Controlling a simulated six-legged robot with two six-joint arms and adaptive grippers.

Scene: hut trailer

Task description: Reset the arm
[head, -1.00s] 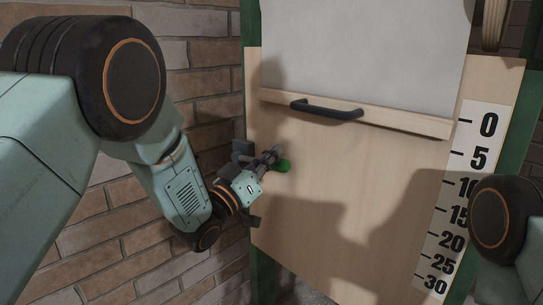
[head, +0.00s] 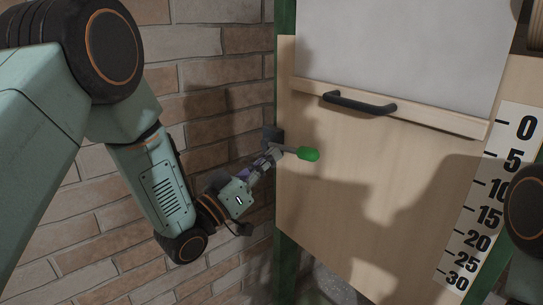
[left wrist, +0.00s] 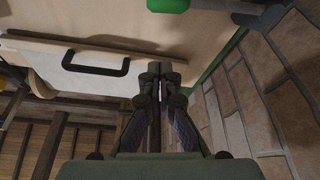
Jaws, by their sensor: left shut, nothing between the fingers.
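My left gripper (head: 268,160) is shut and empty beside the left edge of the wooden panel, in front of the brick wall. In the left wrist view its fingers (left wrist: 157,75) are together with nothing held. A lever with a green knob (head: 308,154) sticks out at the panel's left edge, just right of the fingertips. Its green end also shows at the top of the left wrist view (left wrist: 168,5). From the head view I cannot tell if fingertips and lever touch. My right gripper is out of view; only part of my right arm shows at the right edge.
The wooden panel (head: 330,205) has a grey-white board (head: 400,45) with a black handle (head: 360,103) above. A scale strip (head: 487,200) marked 0 to 30 runs down its right side. The brick wall (head: 225,75) stands close on the left.

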